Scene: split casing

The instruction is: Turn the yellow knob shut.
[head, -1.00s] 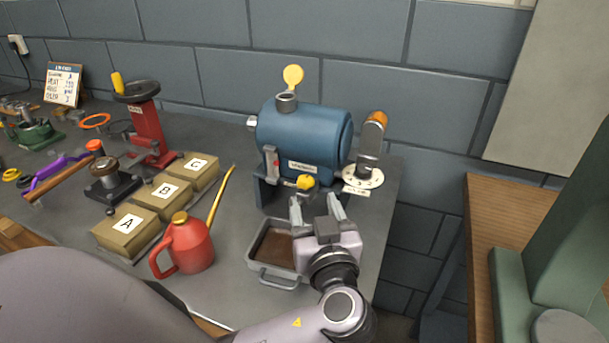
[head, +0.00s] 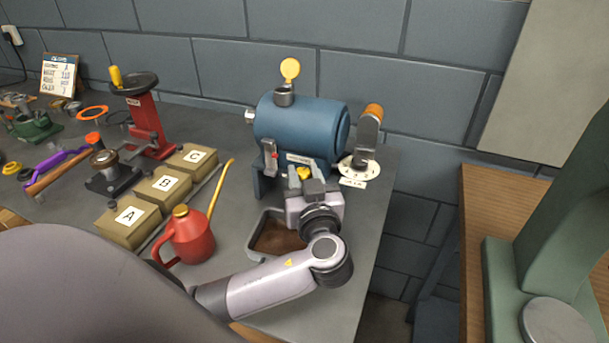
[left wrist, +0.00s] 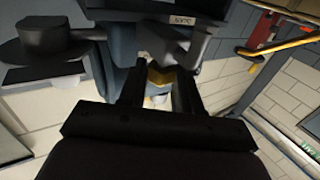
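The yellow knob (head: 304,173) is low on the front of the blue tank (head: 300,128), partly hidden by my left gripper. My left gripper (head: 305,178) reaches up to it from the front, its fingers on either side of the knob. In the left wrist view the yellow knob (left wrist: 159,76) fills the gap between the two fingertips (left wrist: 160,68), which appear closed on its sides. My right gripper is not in view.
A grey tray (head: 262,247) sits below my left gripper, beside a red oil can (head: 188,238). A lever with an orange end (head: 368,130) stands right of the tank above a white dial (head: 358,167). Boxes A, B and C (head: 165,190) are at left.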

